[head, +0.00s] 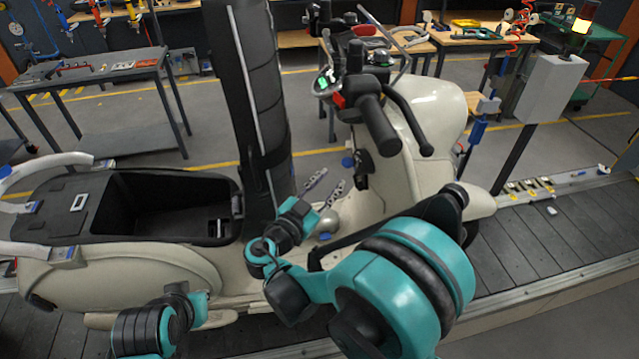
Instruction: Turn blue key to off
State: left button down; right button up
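The blue key (347,161) shows as a small blue shape on the inner side of the cream scooter's (405,155) front shield, below the handlebar. It is too small to tell which way it is turned. My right arm reaches in from the lower right. The two grey fingers of my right gripper (334,177) point up and right, just below and left of the key. The fingers are apart, with nothing seen between them, and a small gap appears to separate them from the key. My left arm shows at the lower left, but its gripper is not visible.
The handlebar with its black grip (380,125) overhangs the key area. A tall black column (250,90) hides part of the scooter. The open seat compartment (165,205) is at left.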

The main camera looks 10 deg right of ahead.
aim_at(344, 166)
jog(key=x, duration=0.7)
